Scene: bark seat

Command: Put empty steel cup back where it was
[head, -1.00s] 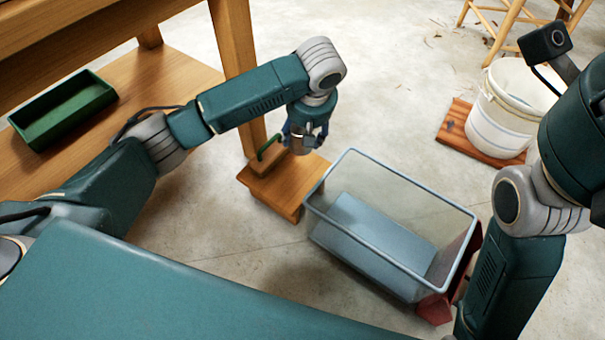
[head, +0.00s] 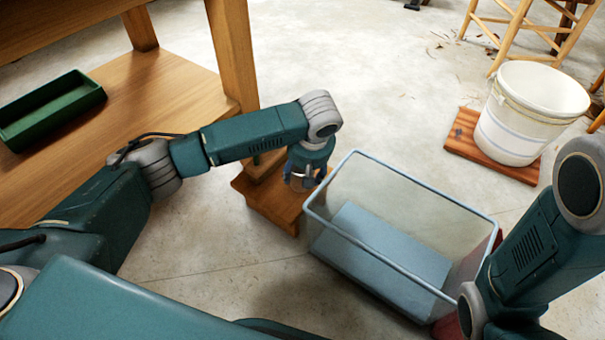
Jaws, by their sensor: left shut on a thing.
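My left gripper (head: 303,176) points down in the head view, over a small wooden stool or block (head: 266,203) beside the clear bin. It is shut on the steel cup (head: 300,184), a small grey metal shape mostly hidden by the fingers. Whether the cup touches the wood below cannot be told. The inside of the cup is not visible. My right arm comes in from the right edge, but its gripper is out of view.
A clear bin (head: 341,238) with a blue-grey bottom stands close right of the left gripper. A white bucket (head: 522,120) stands on a wooden board (head: 464,137). A green tray (head: 52,112) lies on a wooden shelf (head: 165,85) at left. Floor is open behind the bin.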

